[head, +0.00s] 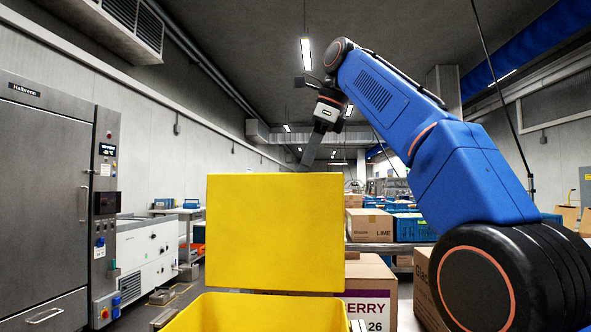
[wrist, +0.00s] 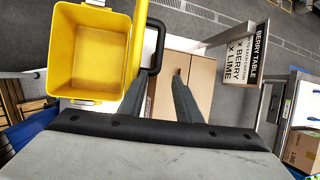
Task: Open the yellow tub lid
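The yellow tub (head: 262,312) is at the bottom of the head view; the wrist view shows it open and empty-looking (wrist: 85,88). Its yellow lid (head: 275,232) stands upright, swung up from the tub. In the wrist view the lid (wrist: 138,45) is seen edge-on, with a black handle (wrist: 159,38) on its outer side. My gripper (wrist: 162,80) has its fingers apart, with the handle's lower end by the left fingertip; I cannot tell if they touch. In the head view my gripper (head: 308,160) reaches down behind the lid's top edge, its tips partly hidden.
Cardboard boxes (head: 369,225) and blue crates (head: 414,228) stand behind the lid. A box marked BERRY (head: 366,290) is close behind the tub. A sign (wrist: 241,55) reading BERRY TABLE stands right of the fingers. A steel cabinet (head: 45,190) is at left.

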